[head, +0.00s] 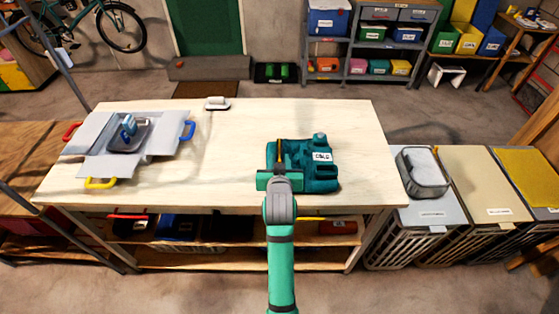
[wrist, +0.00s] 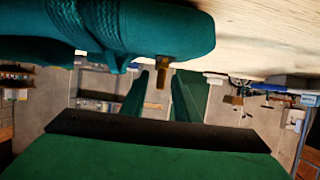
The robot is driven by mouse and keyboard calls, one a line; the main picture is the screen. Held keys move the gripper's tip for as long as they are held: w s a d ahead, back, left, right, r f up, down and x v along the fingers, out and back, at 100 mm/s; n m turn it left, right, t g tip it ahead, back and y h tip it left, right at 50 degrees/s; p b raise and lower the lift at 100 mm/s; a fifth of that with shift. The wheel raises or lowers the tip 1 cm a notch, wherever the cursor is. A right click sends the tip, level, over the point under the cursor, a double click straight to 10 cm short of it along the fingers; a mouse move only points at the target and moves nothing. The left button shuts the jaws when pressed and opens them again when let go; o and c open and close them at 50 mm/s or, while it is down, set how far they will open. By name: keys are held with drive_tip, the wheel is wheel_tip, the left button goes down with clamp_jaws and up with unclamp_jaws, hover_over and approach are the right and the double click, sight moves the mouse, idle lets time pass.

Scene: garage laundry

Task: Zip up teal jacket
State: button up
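The teal jacket (head: 318,178) lies folded on the front right part of the wooden table, with a white card reading "COLD" on it. A narrow yellow-brown strip, apparently the zip (head: 279,152), runs along its left part. My green gripper (head: 278,180) is at the jacket's front left edge and hides part of it. In the wrist view the jacket (wrist: 110,30) fills the upper left, and a small brass zip pull (wrist: 162,73) juts from its edge. The gripper's two fingers (wrist: 166,95) are apart, with the pull between or just beyond their tips; contact cannot be told.
The wooden table (head: 250,125) is clear in the middle. A grey folding board (head: 90,140) with a small tray and blue item lies at left. An iron-like white object (head: 217,103) sits at the back edge.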

clamp_jaws()
drive_tip(key=shift+d, duration=0.1)
idle(1.3)
